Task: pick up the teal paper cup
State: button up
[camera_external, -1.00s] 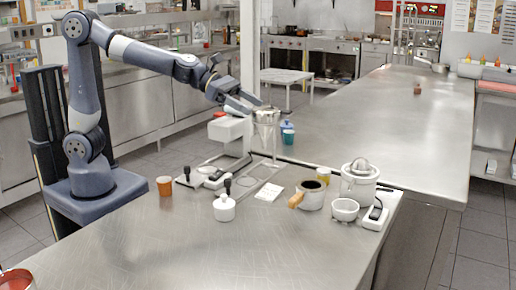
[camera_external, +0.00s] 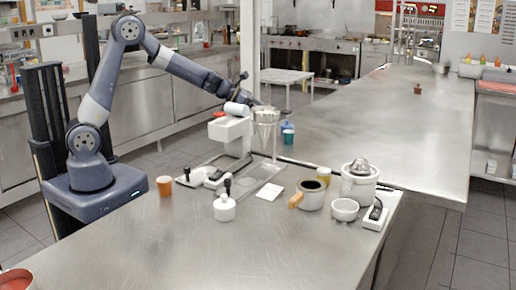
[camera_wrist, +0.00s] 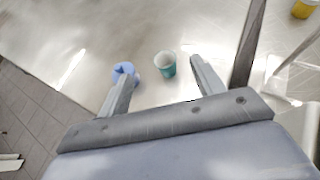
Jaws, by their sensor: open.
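The teal paper cup (camera_wrist: 166,64) stands on the steel table in the wrist view, ahead of my fingertips and between their lines. It also shows in the external view (camera_external: 288,137), on the far table just behind the tall clear hopper. My gripper (camera_wrist: 153,82) is open and empty, its fingers apart with the cup beyond them. In the external view my gripper is mostly hidden behind the white machine and the hopper. A blue cup-like object (camera_wrist: 124,72) stands left of the teal cup, close to my left finger.
The white machine with a clear hopper (camera_external: 266,117) stands on the near table beside my arm. A yellow item (camera_wrist: 303,8) is at the wrist view's top right. A white juicer (camera_external: 358,188), pot (camera_external: 311,197) and orange cup (camera_external: 165,187) stand nearer. The far table (camera_external: 380,120) is mostly clear.

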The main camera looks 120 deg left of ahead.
aim_at(289, 137)
notch_tip(289, 137, down, 4)
jog(key=shift+r, duration=0.1)
jog(key=shift+w+f, duration=0.15)
jog(key=shift+f, duration=0.05)
jog(key=p+x, duration=0.1)
jog(key=x, duration=0.4)
jog(key=shift+w+a+f, duration=0.1)
jog(key=shift+w, duration=0.05)
jog(key=shift+p+x, duration=0.95)
jog(key=shift+x, duration=1.6)
jog(key=shift+a, duration=0.1)
jog(key=shift+c, duration=0.5)
jog(key=c, duration=0.9)
jog(key=shift+c, duration=0.2)
